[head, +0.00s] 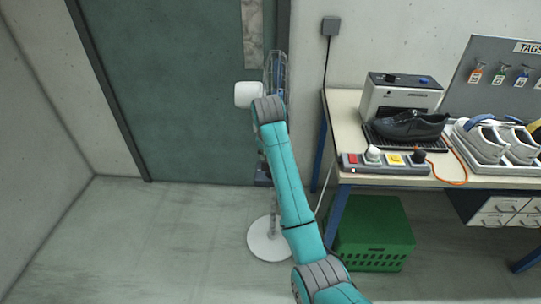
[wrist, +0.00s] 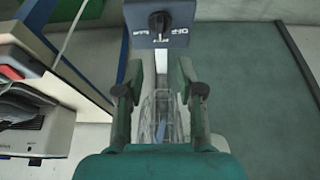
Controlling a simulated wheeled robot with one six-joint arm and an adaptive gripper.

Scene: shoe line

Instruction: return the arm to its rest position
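My teal arm (head: 288,180) reaches up and out in front of the green door in the head view. My gripper itself is hidden behind the arm's far end there. In the wrist view my gripper (wrist: 160,90) is open, its two dark fingers well apart with nothing held between them. A standing fan shows beyond the fingers, its control box with a black knob (wrist: 160,22) at the top of the wrist view. In the head view, the fan's wire cage (head: 279,66) and round white base (head: 269,243) show behind my arm.
At right a workbench (head: 346,124) carries a grey machine (head: 400,97) with a black shoe (head: 410,126), a button panel (head: 385,165) and a tray with grey shoes (head: 495,142). A green crate (head: 375,230) stands below. The floor at left (head: 140,240) is clear.

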